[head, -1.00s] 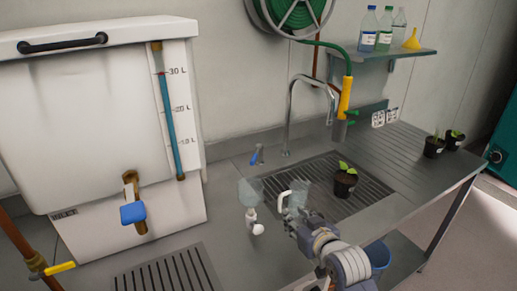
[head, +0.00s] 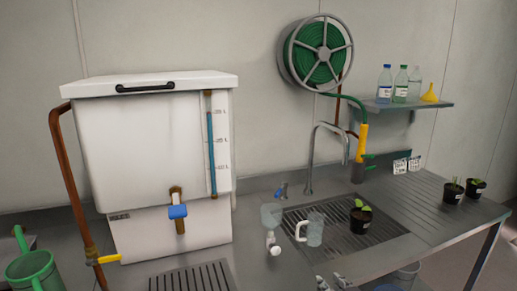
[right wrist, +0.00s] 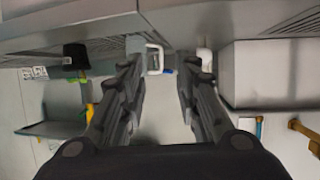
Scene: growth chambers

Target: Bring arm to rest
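My right gripper (right wrist: 160,80) is open, with nothing between its fingers in the right wrist view. In the head view only a small tip of my right arm shows at the bottom edge. A clear jug with a white handle (head: 315,230) stands upright on the sink's grate, apart from the gripper; its handle (right wrist: 155,60) shows beyond the fingers in the right wrist view. A second clear vessel (head: 270,215) with a white piece (head: 273,245) in front stands to its left. My left gripper is not in view.
A white tank (head: 160,150) with a blue-handled tap (head: 178,212) stands at left. A potted plant (head: 360,218) sits on the sink grate, and two more stand on the right drainboard (head: 430,200). A green watering can (head: 33,270) is at bottom left. A hose reel (head: 317,50) hangs above.

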